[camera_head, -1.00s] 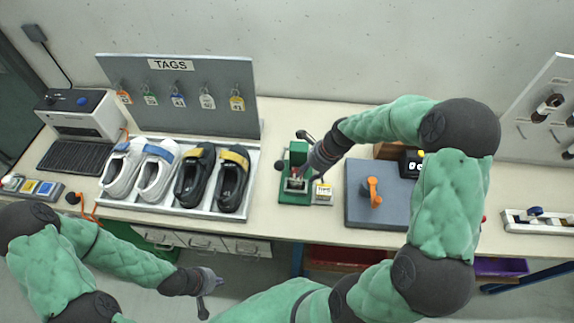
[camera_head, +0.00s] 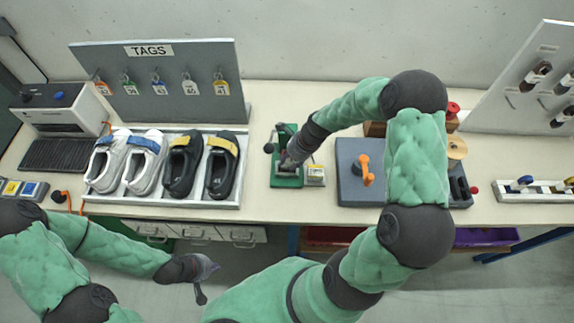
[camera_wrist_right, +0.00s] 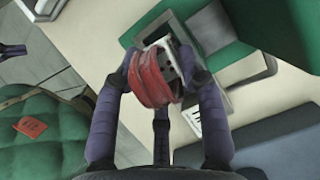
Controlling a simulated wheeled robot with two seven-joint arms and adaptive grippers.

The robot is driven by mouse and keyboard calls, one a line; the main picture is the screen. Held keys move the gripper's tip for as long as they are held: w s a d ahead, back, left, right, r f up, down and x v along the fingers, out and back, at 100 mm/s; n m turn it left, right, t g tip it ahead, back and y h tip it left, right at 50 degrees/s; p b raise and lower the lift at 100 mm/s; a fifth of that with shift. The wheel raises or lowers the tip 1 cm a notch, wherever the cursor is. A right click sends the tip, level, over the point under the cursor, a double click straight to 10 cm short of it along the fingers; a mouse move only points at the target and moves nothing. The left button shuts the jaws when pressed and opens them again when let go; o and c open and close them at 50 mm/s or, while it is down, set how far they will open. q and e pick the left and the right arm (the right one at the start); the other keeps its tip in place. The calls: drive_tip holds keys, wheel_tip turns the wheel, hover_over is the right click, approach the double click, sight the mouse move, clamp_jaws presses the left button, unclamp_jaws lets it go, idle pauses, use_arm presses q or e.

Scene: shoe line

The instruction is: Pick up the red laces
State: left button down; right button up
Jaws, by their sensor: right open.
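The red laces (camera_wrist_right: 152,78) show in the right wrist view as a wound red bundle against a pale plate with dark holes. My right gripper (camera_wrist_right: 158,82) is open, its fingers on either side of the bundle; I cannot tell whether they touch it. In the head view my right gripper (camera_head: 286,160) is over the small green stand (camera_head: 288,181) on the bench, and the laces there are too small or hidden to make out. My left gripper (camera_head: 205,279) is open and empty, in front of the bench with its fingers spread.
A tray (camera_head: 236,197) with white and black shoes stands left of the green stand. Right of it are a small yellow-labelled block (camera_head: 316,175) and a grey pad (camera_head: 350,190) with an orange handle (camera_head: 364,170). A tags board (camera_head: 160,95) stands behind the shoes.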

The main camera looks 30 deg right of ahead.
drive_tip(key=shift+x, duration=1.15)
drive_tip(key=c, duration=0.8)
drive_tip(key=shift+r, duration=0.1)
